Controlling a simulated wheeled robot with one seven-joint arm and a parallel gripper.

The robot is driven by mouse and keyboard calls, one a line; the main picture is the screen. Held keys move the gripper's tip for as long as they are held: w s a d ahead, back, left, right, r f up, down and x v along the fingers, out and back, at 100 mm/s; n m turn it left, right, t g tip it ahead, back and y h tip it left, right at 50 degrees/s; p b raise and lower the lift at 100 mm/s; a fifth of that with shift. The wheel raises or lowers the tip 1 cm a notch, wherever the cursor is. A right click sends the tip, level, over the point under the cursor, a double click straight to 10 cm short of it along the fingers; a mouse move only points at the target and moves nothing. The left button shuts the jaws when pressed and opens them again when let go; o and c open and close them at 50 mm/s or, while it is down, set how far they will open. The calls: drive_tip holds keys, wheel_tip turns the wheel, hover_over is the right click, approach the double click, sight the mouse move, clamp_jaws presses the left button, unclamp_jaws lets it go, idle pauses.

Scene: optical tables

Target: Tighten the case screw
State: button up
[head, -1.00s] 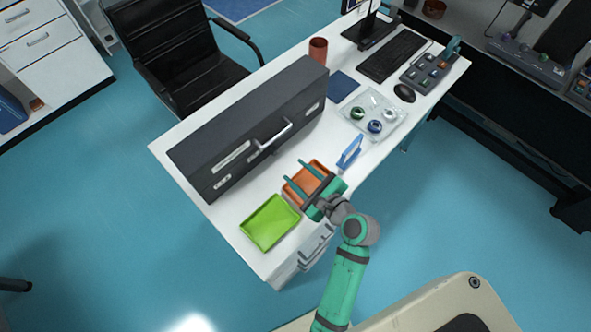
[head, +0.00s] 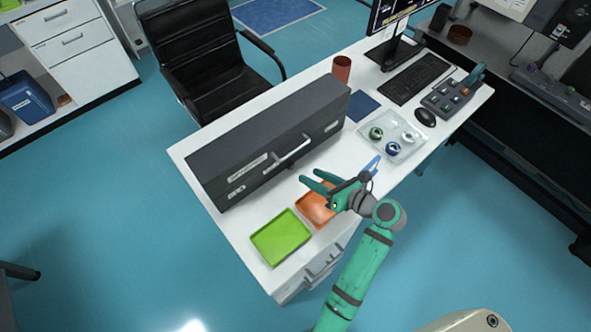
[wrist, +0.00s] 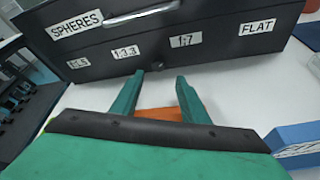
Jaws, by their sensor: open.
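The dark grey case (head: 265,145) lies along the back of the white desk, its front with a handle and white labels facing my arm. In the wrist view, the case front (wrist: 150,50) fills the top, with labels such as "SPHERES" and "FLAT". My gripper (head: 308,178) is open and empty, above the orange tray, with its fingers pointing at the case front. In the wrist view, the open fingers (wrist: 160,77) reach toward the lower edge of the case, with bare desk between them.
An orange tray (head: 313,207) lies under my gripper, with a green tray (head: 281,238) beside it on the left. A blue object (head: 373,165) stands just right of my gripper, and shows in the wrist view (wrist: 300,142). A clear tray (head: 404,151) holds several rolls.

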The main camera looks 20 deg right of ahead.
sight(292, 168)
drive_tip(key=x, duration=0.7)
drive_tip(key=shift+a, duration=0.35)
drive_tip(key=shift+w, duration=0.1)
